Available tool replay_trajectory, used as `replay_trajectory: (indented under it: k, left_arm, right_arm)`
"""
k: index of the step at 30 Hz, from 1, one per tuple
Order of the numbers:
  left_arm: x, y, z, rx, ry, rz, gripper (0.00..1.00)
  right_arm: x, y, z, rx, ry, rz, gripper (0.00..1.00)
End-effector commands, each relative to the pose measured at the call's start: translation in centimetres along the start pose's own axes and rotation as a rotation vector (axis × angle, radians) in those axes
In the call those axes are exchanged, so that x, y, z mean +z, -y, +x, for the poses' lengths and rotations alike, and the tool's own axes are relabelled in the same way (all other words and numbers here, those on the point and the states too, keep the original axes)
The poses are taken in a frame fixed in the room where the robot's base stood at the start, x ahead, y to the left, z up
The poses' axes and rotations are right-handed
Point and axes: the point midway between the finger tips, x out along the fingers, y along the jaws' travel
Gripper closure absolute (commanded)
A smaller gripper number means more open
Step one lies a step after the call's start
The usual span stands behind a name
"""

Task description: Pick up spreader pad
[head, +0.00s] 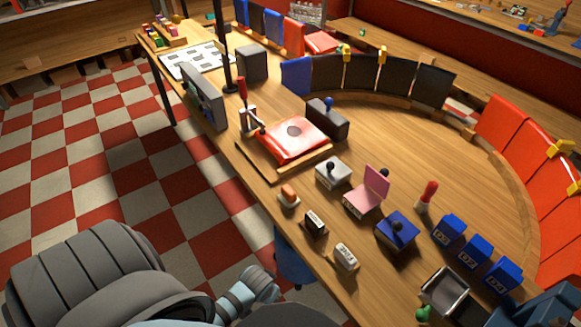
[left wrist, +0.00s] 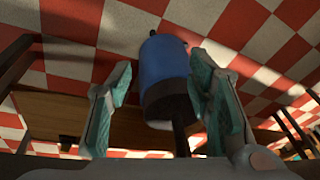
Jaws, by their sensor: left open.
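I cannot tell for certain which item is the spreader pad. A small orange-topped block on a pale base (head: 288,196) stands near the table's front edge in the head view. Two small dark-and-pale blocks, one dark-topped (head: 314,222) and one paler (head: 344,256), stand to its lower right. My left gripper (left wrist: 160,62) is open, its two teal fingers apart with nothing held between them. My left arm shows at the bottom of the head view, off the table's front edge. My right gripper is not in view.
A blue cylinder (left wrist: 165,65) appears beyond my left fingers. On the wooden table (head: 400,155) stand a red pad in a wooden frame (head: 293,138), a pink hinged piece (head: 372,188), a blue block (head: 397,231), and a metal tray (head: 444,291). Checkered floor lies left.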

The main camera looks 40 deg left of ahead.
Motion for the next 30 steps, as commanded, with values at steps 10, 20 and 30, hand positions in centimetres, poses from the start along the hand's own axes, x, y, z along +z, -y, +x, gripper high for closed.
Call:
replay_trajectory:
  k: [10, 20, 30]
  left_arm:
    - [-11.0, 2.0, -16.3, -0.074, -0.085, -0.307, 0.53]
    - [-23.2, 4.1, -20.5, -0.203, -0.082, -0.890, 0.53]
    - [-26.9, 5.8, -20.1, -0.257, -0.086, -1.125, 0.53]
  right_arm:
    - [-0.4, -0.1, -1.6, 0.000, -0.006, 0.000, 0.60]
    - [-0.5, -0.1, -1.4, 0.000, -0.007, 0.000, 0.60]
    - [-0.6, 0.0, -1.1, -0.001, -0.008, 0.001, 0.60]
